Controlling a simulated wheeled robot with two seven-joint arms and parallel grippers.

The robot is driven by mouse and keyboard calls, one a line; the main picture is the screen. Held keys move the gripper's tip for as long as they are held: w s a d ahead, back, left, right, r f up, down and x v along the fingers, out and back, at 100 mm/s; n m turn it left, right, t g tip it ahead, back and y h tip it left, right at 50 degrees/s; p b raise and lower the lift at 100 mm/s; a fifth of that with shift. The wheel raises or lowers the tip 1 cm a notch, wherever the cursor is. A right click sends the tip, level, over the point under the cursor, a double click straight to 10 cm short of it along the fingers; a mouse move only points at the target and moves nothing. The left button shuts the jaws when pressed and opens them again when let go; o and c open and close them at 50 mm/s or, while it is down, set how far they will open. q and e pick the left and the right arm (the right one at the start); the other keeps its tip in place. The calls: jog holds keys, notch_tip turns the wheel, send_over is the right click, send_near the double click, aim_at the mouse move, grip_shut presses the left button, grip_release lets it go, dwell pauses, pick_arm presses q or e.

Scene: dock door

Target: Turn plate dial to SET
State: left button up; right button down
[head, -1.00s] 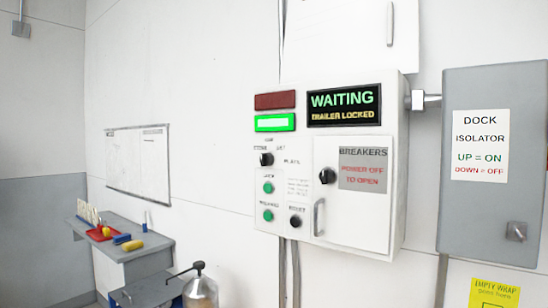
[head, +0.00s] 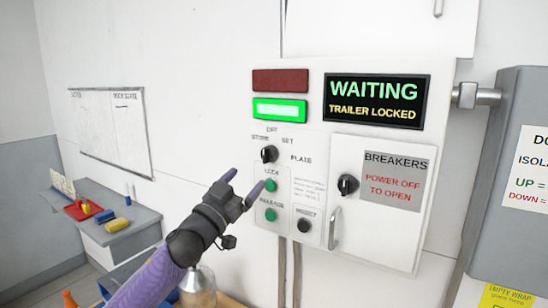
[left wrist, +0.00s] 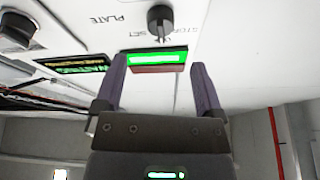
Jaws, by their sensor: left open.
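The plate dial (head: 269,154) is a black knob on the white control panel, with the labels STORE, OFF and SET around its top and PLATE beside it. In the left wrist view the dial (left wrist: 161,20) appears upside down, and its pointer seems to be between STORE and SET, near OFF. My left gripper (head: 243,182) is open and empty, below and left of the dial and apart from it. In the left wrist view its two fingers (left wrist: 157,68) are spread, with the dial beyond them. My right gripper is not in view.
The display (head: 376,101) reads WAITING, TRAILER LOCKED. A green lamp (head: 280,110) is lit.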

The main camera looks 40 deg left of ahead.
aim_at(264, 161)
pick_arm(q)
jog(key=p+x, duration=0.1)
jog(key=x, duration=0.7)
jog(key=shift+f, duration=0.15)
grip_shut()
